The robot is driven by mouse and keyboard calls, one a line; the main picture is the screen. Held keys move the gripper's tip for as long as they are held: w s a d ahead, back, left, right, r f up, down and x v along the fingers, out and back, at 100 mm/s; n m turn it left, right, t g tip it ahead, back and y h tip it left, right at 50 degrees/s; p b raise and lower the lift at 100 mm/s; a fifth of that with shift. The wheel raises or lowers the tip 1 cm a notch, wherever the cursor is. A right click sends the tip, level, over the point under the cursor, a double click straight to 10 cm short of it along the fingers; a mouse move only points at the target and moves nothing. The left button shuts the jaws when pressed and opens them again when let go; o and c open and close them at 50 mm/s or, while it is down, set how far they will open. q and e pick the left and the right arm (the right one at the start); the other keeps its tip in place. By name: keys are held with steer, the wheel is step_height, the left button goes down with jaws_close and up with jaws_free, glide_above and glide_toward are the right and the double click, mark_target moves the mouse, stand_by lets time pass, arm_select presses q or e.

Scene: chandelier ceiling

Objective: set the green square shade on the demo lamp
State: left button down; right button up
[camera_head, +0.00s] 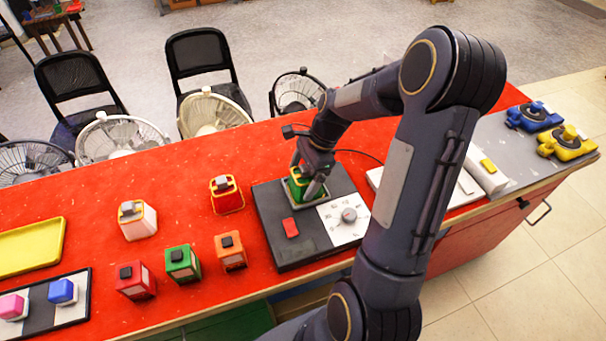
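A green square shade (296,189) with a yellow rim sits at the far left part of the demo lamp's dark base (270,215), inside a pale square surround. My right gripper (305,183) is directly over it, pointing down, with one finger on each side of its top. The fingers hide the top of the shade, so I cannot tell whether they press on it or stand apart. The base also has a red button (290,228) and a white dial plate (345,219) with a grey knob. My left gripper is not in view.
A yellow tray (30,248) lies at the far left. Blue (533,118) and yellow (566,143) devices stand at the right. Fans line the back edge.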

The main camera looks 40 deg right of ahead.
steer(key=shift+r, duration=0.3)
steer(key=v, duration=1.1)
steer(key=s+a+r+n+t, duration=0.1)
steer(key=s+a+n+t, duration=0.3)
steer(key=s+a+n, duration=1.1)
steer(key=a+n, duration=0.2)
steer(key=n, duration=0.3)
steer(key=shift+s+a+r, duration=0.2)
steer(key=shift+s+r, duration=0.15)
steer(key=shift+s, duration=0.05)
